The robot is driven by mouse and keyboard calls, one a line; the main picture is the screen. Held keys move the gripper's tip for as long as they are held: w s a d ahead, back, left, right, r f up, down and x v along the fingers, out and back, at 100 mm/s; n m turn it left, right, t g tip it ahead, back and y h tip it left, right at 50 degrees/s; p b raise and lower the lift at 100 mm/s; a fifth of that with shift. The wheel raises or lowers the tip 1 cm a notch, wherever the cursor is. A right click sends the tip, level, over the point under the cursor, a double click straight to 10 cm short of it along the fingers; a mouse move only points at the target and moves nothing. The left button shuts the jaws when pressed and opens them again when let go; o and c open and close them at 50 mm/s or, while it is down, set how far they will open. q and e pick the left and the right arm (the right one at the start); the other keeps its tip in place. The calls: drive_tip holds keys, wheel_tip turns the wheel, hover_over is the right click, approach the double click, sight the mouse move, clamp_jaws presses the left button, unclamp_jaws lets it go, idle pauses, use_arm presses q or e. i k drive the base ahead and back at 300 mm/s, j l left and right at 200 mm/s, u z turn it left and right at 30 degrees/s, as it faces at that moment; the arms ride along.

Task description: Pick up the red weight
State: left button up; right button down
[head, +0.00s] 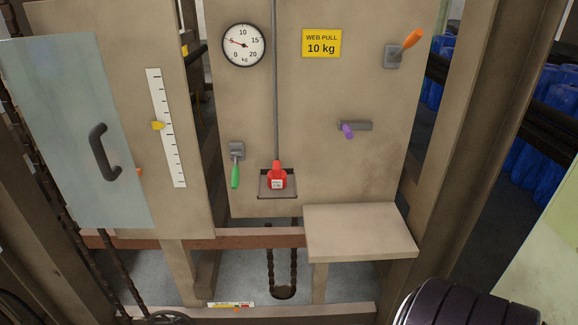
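The red weight (277,177) stands upright on a small dark tray (262,192) that hangs at the lower end of a thin grey rod (275,80). The weight is bottle-shaped with a narrower top and bears a white label. The tray hangs in front of the beige panel. Neither of my grippers shows in the head view, and nothing touches the weight except the tray and perhaps the rod behind it.
A small beige table (360,232) stands right of the tray. A green-handled lever (235,175) is close left, a purple knob (347,131) and orange lever (408,42) right. A glass door (75,140) stands far left. The space before the tray looks clear.

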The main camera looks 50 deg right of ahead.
sight(276, 177)
drive_tip(key=z, duration=1.4)
drive_tip(key=i+j, duration=0.2)
drive_tip(key=j, duration=0.15)
drive_tip(key=i+j+z, duration=0.1)
drive_tip(key=i+j, duration=0.15)
drive_tip(key=j, duration=0.15)
drive_tip(key=i+j, duration=0.2)
drive_tip(key=j, duration=0.15)
drive_tip(key=z, duration=0.05)
